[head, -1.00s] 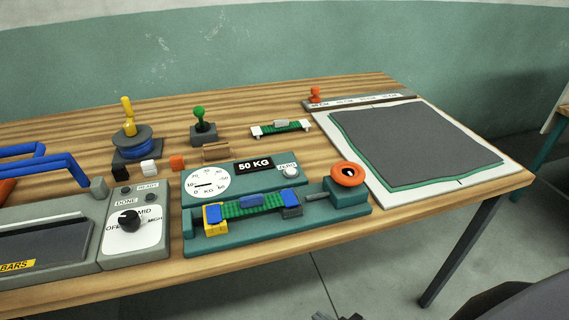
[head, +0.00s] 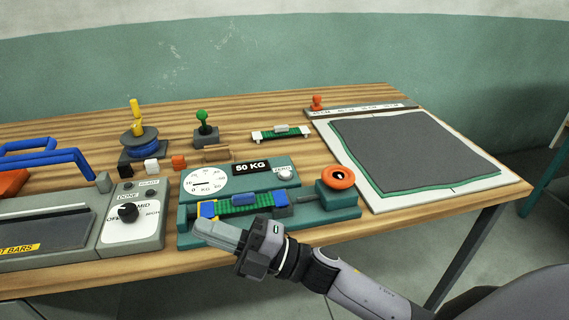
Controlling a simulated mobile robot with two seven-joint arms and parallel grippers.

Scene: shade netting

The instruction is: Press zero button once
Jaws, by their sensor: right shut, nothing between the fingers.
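The zero button (head: 285,173) is a small pale round knob on the right of the teal scale panel (head: 265,185), with its ZERO label just above. A black display (head: 251,168) to its left reads 50 KG, beside a round white dial (head: 206,181). My right gripper (head: 203,228) is shut and empty, in front of the scale's lower left part. It points left, apart from the button, and hides part of the teal base. My left gripper is not in view.
An orange ring knob (head: 339,177) stands right of the button. A green strip with blue clamps (head: 244,203) lies in front of it. A grey sealer box (head: 132,222) is at left. A dark sheet on a white board (head: 410,150) covers the right side.

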